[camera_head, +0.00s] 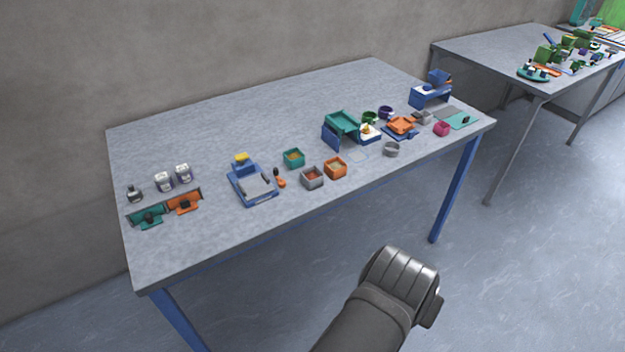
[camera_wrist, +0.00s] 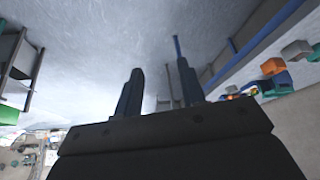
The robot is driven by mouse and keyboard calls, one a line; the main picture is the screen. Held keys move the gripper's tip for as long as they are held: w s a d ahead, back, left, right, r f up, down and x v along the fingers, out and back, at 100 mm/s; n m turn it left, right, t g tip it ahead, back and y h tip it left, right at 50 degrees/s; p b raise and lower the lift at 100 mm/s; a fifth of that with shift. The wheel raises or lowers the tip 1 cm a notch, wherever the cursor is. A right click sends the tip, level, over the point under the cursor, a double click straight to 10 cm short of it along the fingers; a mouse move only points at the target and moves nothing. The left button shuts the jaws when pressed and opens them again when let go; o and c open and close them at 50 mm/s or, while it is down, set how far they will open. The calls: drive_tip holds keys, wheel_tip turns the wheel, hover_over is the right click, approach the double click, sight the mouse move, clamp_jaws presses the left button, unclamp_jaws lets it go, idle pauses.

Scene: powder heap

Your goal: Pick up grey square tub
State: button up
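The grey square tub (camera_head: 312,177) stands near the front edge of the table in the head view, with something reddish-brown inside. An orange square tub (camera_head: 335,168) is just to its right and a teal square tub (camera_head: 293,158) is behind it to the left. In the wrist view, a grey block-like shape (camera_wrist: 297,50) at the right edge looks like the grey tub. My gripper (camera_wrist: 159,65) has its two dark fingers apart with nothing between them. It is off the table's front side, well away from the tub; its fingers do not show in the head view.
The grey table (camera_head: 240,115) has free room at its back. A blue scale-like device (camera_head: 252,186) and a small orange tool (camera_head: 279,178) lie left of the tub. A second table stands far right.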

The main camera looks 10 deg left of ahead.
drive_tip(key=o, duration=0.9)
